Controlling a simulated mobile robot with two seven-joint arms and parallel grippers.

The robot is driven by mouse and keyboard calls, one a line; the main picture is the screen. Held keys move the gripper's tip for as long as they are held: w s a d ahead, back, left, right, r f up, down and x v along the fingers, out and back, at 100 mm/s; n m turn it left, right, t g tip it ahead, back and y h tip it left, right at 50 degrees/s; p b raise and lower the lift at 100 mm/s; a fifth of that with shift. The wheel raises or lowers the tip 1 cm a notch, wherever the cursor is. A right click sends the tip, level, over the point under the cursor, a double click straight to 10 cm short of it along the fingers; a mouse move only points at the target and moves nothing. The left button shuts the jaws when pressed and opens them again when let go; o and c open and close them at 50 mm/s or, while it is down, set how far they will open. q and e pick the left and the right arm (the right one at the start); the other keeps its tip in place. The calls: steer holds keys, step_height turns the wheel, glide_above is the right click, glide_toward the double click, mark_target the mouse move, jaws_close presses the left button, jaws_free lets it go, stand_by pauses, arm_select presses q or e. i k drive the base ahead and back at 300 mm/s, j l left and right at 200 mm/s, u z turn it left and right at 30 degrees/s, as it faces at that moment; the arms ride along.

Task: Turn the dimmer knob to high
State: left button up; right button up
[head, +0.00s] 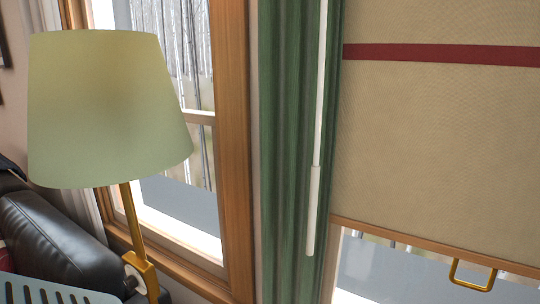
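A floor or table lamp with a pale green shade (108,110) stands at the left of the head view. Its brass stem (133,215) runs down, slightly tilted in the picture, to a brass fitting (146,275) at the bottom edge. A small pale round part (133,277) sits at the left of this fitting. It may be the dimmer knob, but it is partly hidden and I cannot tell its setting. The lamp's base is out of frame. Neither of my grippers shows in this view.
A black leather seat (62,245) is at the lower left, with a pale slotted thing (50,292) before it. Behind are a wood-framed window (232,150), a green curtain (285,150), a white wand (314,210), and a beige blind (435,140) with a brass handle (474,274).

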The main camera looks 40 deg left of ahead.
mark_target(130, 282)
steer(key=u, duration=2.3)
